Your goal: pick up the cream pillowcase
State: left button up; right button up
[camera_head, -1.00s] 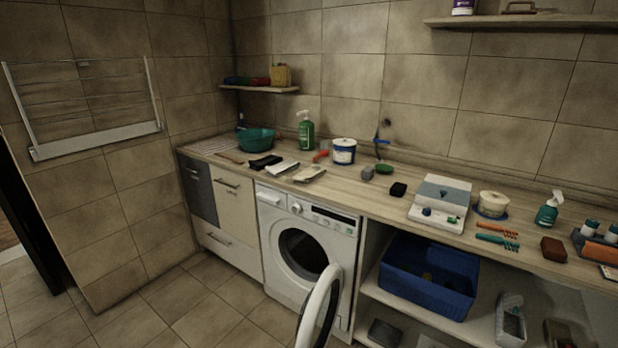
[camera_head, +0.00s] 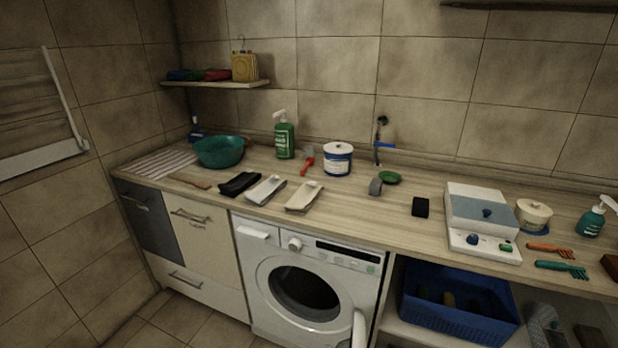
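A folded cream cloth (camera_head: 304,196), which looks like the cream pillowcase, lies flat on the wooden counter above the washing machine. A folded white or pale grey cloth (camera_head: 265,189) lies just left of it, and a folded black cloth (camera_head: 240,184) lies left of that. The cloths lie side by side near the counter's front edge, and nothing covers the cream one. Neither of my grippers shows in the head view.
A teal basin (camera_head: 219,152), a green pump bottle (camera_head: 284,137) and a white-and-blue tub (camera_head: 337,159) stand behind the cloths. A red-handled tool (camera_head: 307,160) lies between bottle and tub. Bare counter lies right of the cream cloth.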

aim_at(304, 198)
jog(key=i+j+z, duration=0.2)
jog(key=j, duration=0.35)
jog(key=i+j+z, duration=0.2)
jog(key=j, duration=0.35)
jog(key=i+j+z, duration=0.2)
jog(key=j, duration=0.4)
jog(key=i+j+z, duration=0.2)
jog(key=j, duration=0.4)
jog(key=i+j+z, duration=0.15)
jog(key=j, duration=0.5)
jog(key=j+z, duration=0.2)
jog(key=j, duration=0.4)
